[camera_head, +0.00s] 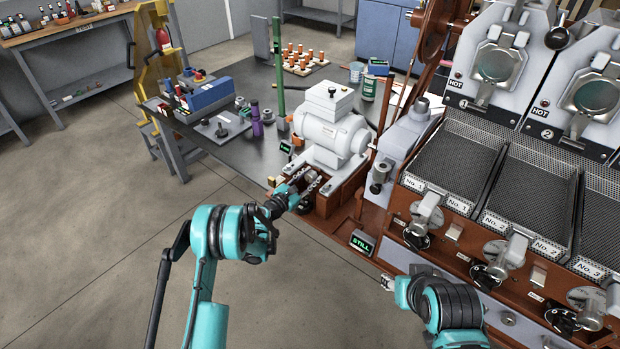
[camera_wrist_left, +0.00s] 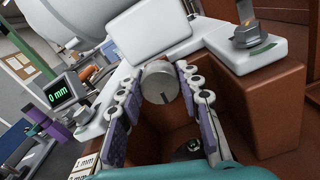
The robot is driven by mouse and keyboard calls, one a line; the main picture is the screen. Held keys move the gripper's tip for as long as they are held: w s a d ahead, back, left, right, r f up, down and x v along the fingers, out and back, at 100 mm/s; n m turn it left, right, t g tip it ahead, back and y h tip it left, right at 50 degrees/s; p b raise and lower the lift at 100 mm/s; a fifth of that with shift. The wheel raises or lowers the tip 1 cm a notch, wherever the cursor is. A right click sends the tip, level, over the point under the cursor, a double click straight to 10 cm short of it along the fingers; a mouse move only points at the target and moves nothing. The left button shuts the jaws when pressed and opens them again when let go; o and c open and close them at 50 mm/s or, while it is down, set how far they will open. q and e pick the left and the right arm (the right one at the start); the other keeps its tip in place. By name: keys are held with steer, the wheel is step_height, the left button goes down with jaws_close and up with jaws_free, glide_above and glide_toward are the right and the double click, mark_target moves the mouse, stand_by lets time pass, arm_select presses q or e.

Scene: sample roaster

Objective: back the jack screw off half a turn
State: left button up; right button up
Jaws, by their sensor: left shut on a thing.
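The jack screw shows in the left wrist view as a round grey metal head (camera_wrist_left: 158,82) with a dark slot mark, below the white motor base. My left gripper (camera_head: 308,184) reaches in from the left at the front of the motor mount. In the left wrist view its padded fingers (camera_wrist_left: 158,98) stand on both sides of the head and are shut on it. The fingers hide the screw in the head view. A small display (camera_wrist_left: 60,93) reads 0 mm. The white motor (camera_head: 331,136) sits above the screw. My right gripper (camera_head: 387,283) shows only in part; its fingers are unclear.
A display reading STILL (camera_head: 362,242) is on the brown frame. The roaster with trays (camera_head: 455,165) and levers (camera_head: 427,212) fills the right. A dark bench (camera_head: 262,95) holds a purple bottle (camera_head: 256,121) and a blue box (camera_head: 212,93). The floor (camera_head: 110,220) at left is clear.

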stand_by(0.5)
arm_select(q)
steer(key=o, duration=1.2)
steer(key=shift+c, duration=0.2)
steer(key=v, duration=1.2)
